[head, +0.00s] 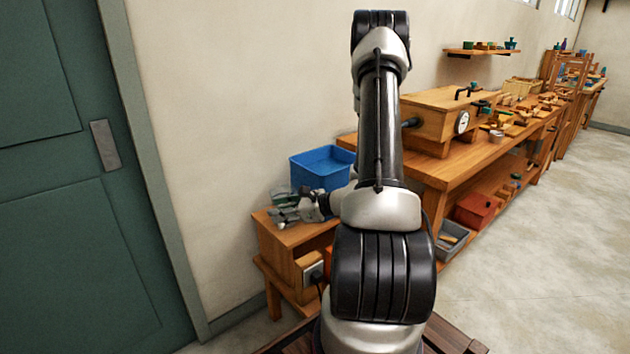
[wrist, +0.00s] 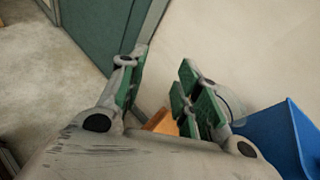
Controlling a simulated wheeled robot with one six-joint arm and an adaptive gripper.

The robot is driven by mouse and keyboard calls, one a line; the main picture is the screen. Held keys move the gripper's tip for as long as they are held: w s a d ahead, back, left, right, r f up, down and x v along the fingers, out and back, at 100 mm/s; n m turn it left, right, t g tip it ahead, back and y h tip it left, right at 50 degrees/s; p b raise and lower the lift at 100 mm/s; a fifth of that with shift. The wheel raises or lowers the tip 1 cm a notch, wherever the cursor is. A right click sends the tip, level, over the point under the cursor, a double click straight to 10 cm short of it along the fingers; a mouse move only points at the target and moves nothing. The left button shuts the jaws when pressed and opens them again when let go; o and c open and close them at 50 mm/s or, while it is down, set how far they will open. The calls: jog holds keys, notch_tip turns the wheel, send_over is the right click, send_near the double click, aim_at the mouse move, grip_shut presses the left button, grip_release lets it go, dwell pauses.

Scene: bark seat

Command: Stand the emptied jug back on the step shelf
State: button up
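My gripper (head: 287,211) is over the low wooden stand by the wall, left of my arm in the head view. In the wrist view, my gripper (wrist: 160,85) shows its two green-padded fingers spread apart, with only wall, door frame and a bit of wood seen between them. I cannot make out the jug for certain. A small greyish shape (head: 281,194) shows just behind the fingers in the head view, too small to name. The low wooden stand (head: 283,245), which looks stepped, may be the step shelf. My arm hides its right part.
A blue bin (head: 322,168) stands close behind my gripper; it also shows in the wrist view (wrist: 262,135). A long workbench (head: 480,160) with a gauge box (head: 435,115) runs along the wall at right. A green door (head: 75,200) is at left. The floor at right is clear.

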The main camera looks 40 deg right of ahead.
jog(key=s+a+r+n+g+y, duration=0.1)
jog(key=s+a+r+n+g, duration=0.9)
jog(key=s+a+r+n, duration=0.45)
jog(key=s+d+r+n+t+h, duration=0.2)
jog(key=s+d+r+n+h, duration=0.6)
jog(key=n, duration=0.5)
notch_tip(320, 180, up, 3)
jog(key=shift+s+d+t, duration=0.3)
jog(key=shift+s+d, duration=0.65)
jog(key=shift+d, duration=0.1)
